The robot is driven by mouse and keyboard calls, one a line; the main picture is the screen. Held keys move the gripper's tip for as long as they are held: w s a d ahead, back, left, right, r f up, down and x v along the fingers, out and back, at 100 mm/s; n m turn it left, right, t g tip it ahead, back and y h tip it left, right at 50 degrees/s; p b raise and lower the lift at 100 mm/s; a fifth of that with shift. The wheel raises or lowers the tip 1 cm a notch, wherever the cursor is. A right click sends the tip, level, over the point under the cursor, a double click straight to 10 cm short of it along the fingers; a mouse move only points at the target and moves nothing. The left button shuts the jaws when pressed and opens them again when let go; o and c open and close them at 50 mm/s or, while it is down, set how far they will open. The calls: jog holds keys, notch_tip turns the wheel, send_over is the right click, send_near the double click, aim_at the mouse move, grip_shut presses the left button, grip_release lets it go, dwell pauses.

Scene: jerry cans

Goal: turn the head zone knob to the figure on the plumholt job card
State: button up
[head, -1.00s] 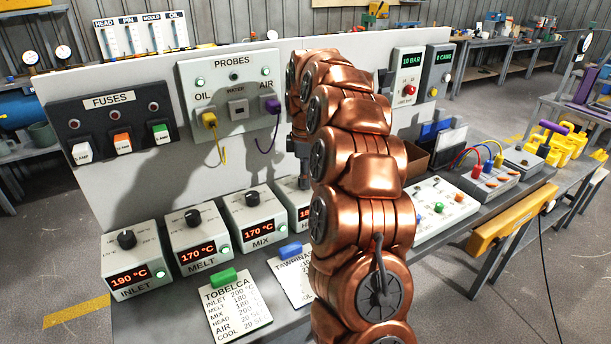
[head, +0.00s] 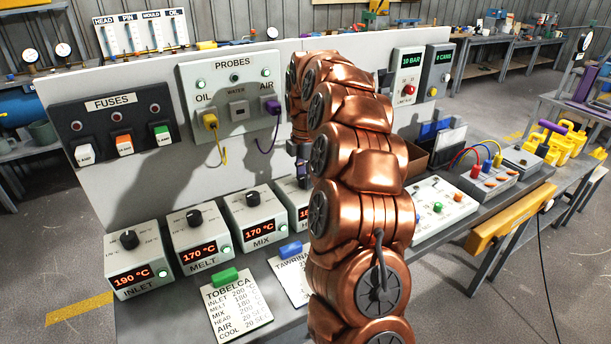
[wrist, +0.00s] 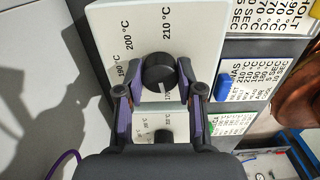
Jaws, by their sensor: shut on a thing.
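In the wrist view my gripper (wrist: 158,92) has its purple-padded fingers on either side of the black head zone knob (wrist: 158,70) and is shut on it. The dial face (wrist: 150,25) around it shows 190, 200 and 210 °C marks; the pointer is unclear. In the head view the head zone box (head: 298,201) is partly behind my arm; its display shows only a leading "18". My gripper is mostly hidden there. The plumholt card (wrist: 285,18) is cut off in the wrist view: "HOLT" and partial figures ending in 90 and 70 show. The head line cannot be read.
The MIX box (head: 254,218), at 170 °C, stands to the left, beside MELT (head: 203,239) and INLET (head: 137,264). The Tobelca card (head: 237,308) and Tawrinas card (head: 292,277) lie in front. A grey panel with probes (head: 232,95) stands behind.

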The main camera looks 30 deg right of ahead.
jog(key=o, duration=1.2)
jog(key=shift+c, duration=0.2)
jog(key=shift+r, duration=0.1)
notch_tip(320, 180, up, 12)
dwell(0.5)
